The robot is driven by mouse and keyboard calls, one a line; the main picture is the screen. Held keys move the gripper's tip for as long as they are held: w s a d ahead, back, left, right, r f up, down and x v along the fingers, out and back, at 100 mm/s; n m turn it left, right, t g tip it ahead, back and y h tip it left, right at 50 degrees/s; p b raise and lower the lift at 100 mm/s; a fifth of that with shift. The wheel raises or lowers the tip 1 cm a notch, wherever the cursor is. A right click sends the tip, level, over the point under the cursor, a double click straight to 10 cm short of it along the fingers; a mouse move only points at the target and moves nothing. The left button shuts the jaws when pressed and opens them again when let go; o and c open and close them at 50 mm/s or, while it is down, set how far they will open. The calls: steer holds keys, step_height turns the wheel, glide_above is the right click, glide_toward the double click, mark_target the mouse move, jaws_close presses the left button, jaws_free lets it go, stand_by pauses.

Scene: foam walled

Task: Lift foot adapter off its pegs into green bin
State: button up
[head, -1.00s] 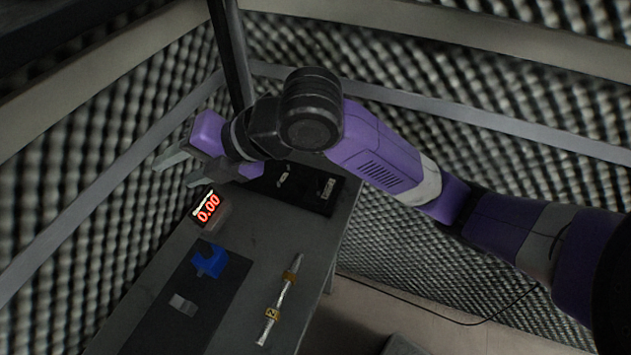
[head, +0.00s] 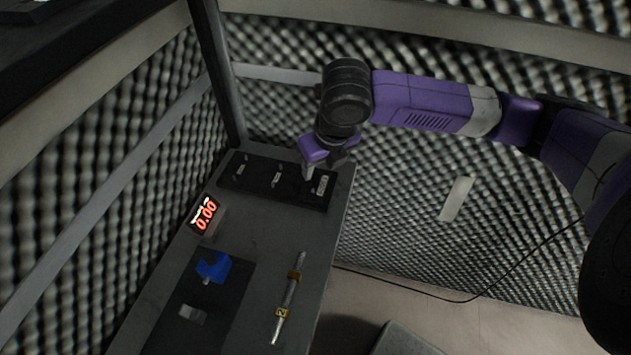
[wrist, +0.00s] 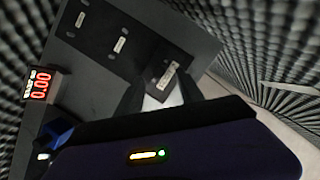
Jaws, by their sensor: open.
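A black board (head: 262,187) lies at the far end of the grey bench, with pale labelled strips and small upright pegs along it. At its right end a dark block-like piece beside a pale strip (head: 321,184) may be the foot adapter; I cannot tell for sure. The piece also shows in the wrist view (wrist: 157,72), just beyond my fingers. My gripper (head: 318,172) is open and empty, pointing down at that right end. In the wrist view my gripper (wrist: 160,92) has its fingers apart on either side below the piece. No green bin shows.
A red-lit display reading 0.00 (head: 205,215) stands at the bench's left edge. A blue block (head: 213,267) sits on a dark mat (head: 230,310). A metal rod with yellow bands (head: 290,290) lies on the right. Foam walls close in behind and left.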

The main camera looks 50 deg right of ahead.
mark_target(316, 175)
steer(key=shift+p+x, duration=0.3)
steer(key=shift+x, duration=1.7)
steer(key=shift+w, duration=0.1)
jaws_close()
steer(key=shift+r, duration=0.1)
step_height(316, 175, up, 20)
steer(key=b, duration=0.1)
